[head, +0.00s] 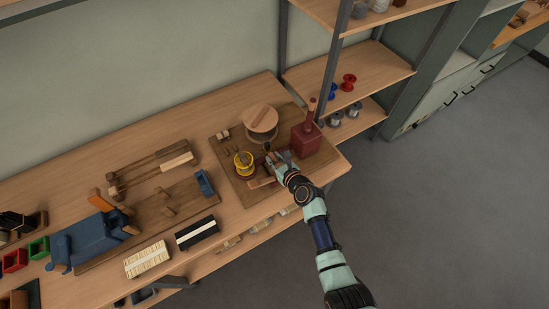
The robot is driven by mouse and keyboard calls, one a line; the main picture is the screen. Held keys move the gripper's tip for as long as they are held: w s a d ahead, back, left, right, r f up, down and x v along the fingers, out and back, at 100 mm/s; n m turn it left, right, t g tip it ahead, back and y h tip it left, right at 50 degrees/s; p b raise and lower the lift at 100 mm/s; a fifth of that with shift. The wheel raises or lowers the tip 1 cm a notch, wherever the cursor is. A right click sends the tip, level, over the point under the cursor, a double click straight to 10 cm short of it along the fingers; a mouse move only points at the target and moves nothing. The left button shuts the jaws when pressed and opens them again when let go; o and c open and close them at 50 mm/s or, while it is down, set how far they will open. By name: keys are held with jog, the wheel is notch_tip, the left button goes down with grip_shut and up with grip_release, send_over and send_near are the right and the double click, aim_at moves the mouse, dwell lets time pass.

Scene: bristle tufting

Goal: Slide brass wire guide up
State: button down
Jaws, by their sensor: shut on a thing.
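My gripper (272,160) is at the right part of the wooden base board (229,176), between a yellow spool (243,163) and a dark red block-shaped body with a post (306,138). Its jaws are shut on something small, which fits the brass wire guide. The guide itself is too small and too covered by the fingers to make out, so its height cannot be told. A round wooden disc (261,118) stands just behind the gripper. The yellow spool, left of the jaws, appears apart from them.
The board lies at the right end of the wooden bench (160,138). A blue vise (95,238), a small blue plane (205,184) and bristle bundles (147,259) lie to the left. Shelves (365,72) with red and blue spools stand behind right.

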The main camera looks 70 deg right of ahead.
jog(key=c, duration=1.4)
grip_release()
jog(key=shift+d+r, duration=0.1)
jog(key=shift+r, duration=0.25)
jog(key=o, duration=0.4)
jog(key=shift+f, duration=0.15)
jog(key=shift+o, duration=0.2)
jog(key=v, duration=1.2)
